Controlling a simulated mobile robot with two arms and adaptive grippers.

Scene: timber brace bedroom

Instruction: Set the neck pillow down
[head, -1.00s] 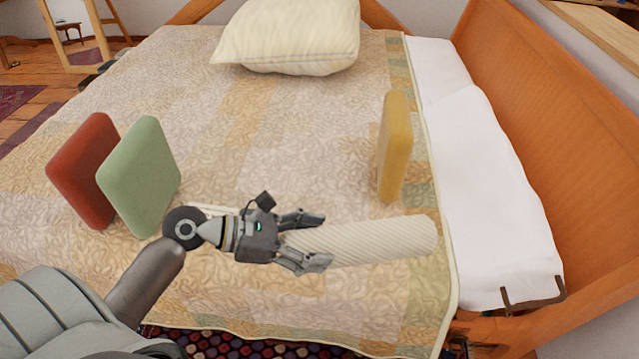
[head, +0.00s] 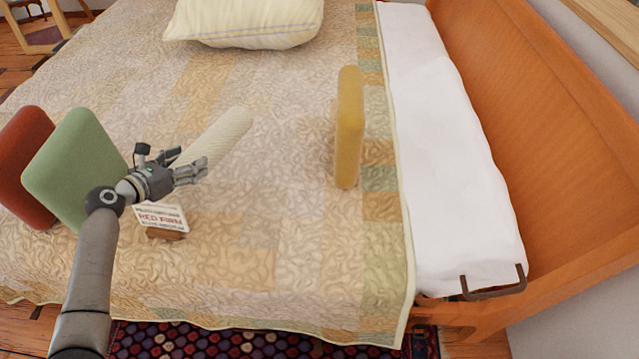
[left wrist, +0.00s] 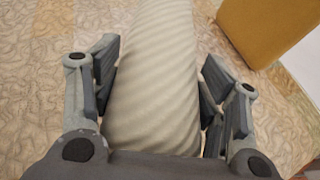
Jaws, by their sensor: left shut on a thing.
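The neck pillow (head: 220,138) is a cream, ribbed cylinder in the head view, pointing away toward the upper right over the bed quilt. My left gripper (head: 188,168) is shut on its near end. In the left wrist view the neck pillow (left wrist: 155,75) lies lengthwise between the two fingers of the left gripper (left wrist: 160,75). Its near end is partly hidden by the gripper. I cannot tell whether its underside touches the quilt. My right gripper is not in view.
A green cushion (head: 75,165) and a red cushion (head: 22,160) stand left of my gripper. A small sign (head: 160,217) stands just in front of it. A yellow cushion (head: 348,130) stands to the right. The quilt (head: 270,220) between is clear. A large pillow (head: 245,20) lies behind.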

